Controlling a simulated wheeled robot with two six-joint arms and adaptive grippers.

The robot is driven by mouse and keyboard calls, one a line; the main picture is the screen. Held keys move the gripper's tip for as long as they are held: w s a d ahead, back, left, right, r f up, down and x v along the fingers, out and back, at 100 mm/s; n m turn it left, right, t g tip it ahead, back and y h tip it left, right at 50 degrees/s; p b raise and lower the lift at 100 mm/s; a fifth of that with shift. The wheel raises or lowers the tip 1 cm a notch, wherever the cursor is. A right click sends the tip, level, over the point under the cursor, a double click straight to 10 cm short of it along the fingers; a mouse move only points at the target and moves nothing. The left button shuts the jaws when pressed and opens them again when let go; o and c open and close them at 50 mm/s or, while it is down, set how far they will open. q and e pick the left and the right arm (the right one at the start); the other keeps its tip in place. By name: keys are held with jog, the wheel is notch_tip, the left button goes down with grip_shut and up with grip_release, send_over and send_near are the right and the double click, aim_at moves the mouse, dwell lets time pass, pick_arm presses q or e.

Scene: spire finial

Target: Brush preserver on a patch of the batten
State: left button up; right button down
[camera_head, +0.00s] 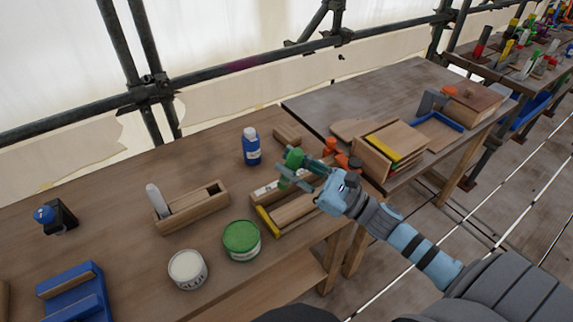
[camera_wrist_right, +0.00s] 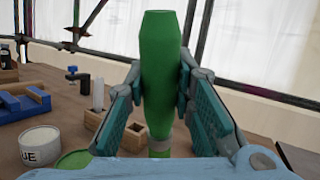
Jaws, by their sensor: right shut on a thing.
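My right gripper (camera_head: 300,172) is shut on a green-handled tool (camera_head: 293,158), held above the wooden bench. In the right wrist view the green handle (camera_wrist_right: 162,75) stands upright between the two teal finger pads (camera_wrist_right: 160,108); a pale band shows low on it. Its lower end is hidden, so bristles cannot be seen. Below the gripper is a wooden holder with a yellow edge (camera_head: 267,222) and long wooden pieces (camera_head: 294,208); I cannot tell which is the batten. A can with a green lid (camera_head: 241,238) stands to its left. My left gripper is not in view.
An open white can (camera_head: 187,267), a blue bottle (camera_head: 251,147), a wooden box (camera_head: 192,210) with a pale cylinder, and a blue fixture (camera_head: 74,296) stand on the bench. Scaffold poles run behind.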

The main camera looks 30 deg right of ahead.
notch_tip(320, 180, down, 4)
jog(key=shift+r+b, duration=0.2)
jog(key=shift+b, duration=0.95)
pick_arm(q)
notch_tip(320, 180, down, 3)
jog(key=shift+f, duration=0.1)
pick_arm(e)
jog(key=shift+r, duration=0.15)
